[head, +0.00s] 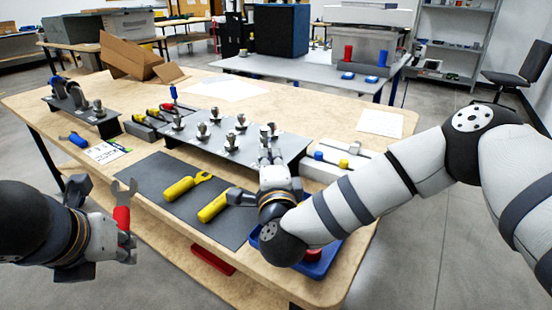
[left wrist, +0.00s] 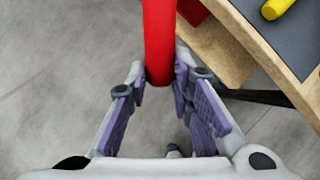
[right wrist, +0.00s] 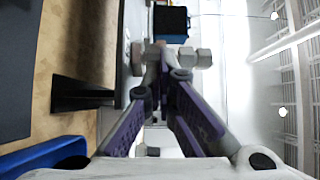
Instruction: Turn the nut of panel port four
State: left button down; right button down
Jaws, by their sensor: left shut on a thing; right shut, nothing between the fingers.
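The dark panel (head: 215,150) stands on the table and carries several metal ports with nuts (head: 202,130). I cannot tell which port is number four. My right gripper (head: 268,152) is shut and empty at the panel's right part, close to the fittings there. In the right wrist view, hex nuts (right wrist: 203,58) show just beyond its fingertips; whether they touch cannot be told. My left gripper (head: 122,238) is shut on the red handle of a wrench (head: 122,216), held upright off the table's front left. The handle (left wrist: 159,40) fills the top of the left wrist view.
Two yellow-handled tools (head: 187,186) lie on a dark mat (head: 165,170). A blue tray (head: 325,262) sits under my right forearm. A cardboard box (head: 128,57) and a smaller rack (head: 75,108) are at the left.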

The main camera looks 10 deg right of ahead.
pick_arm(q)
jog(key=shift+w+d, duration=0.1)
jog(key=shift+d, duration=0.1)
pick_arm(e)
jog(key=shift+a+r, duration=0.1)
jog(key=shift+a, duration=0.1)
pick_arm(q)
jog(key=shift+w+d+r, duration=0.1)
jog(key=shift+d, duration=0.05)
pick_arm(e)
jog(key=shift+a, duration=0.1)
pick_arm(q)
jog(key=shift+r, duration=0.35)
pick_arm(e)
jog(key=shift+w+a+r, duration=0.1)
jog(key=shift+a+r, duration=0.05)
jog(key=shift+a, duration=0.1)
pick_arm(q)
jog(key=shift+r+p, duration=0.3)
pick_arm(e)
jog(key=shift+a, duration=0.25)
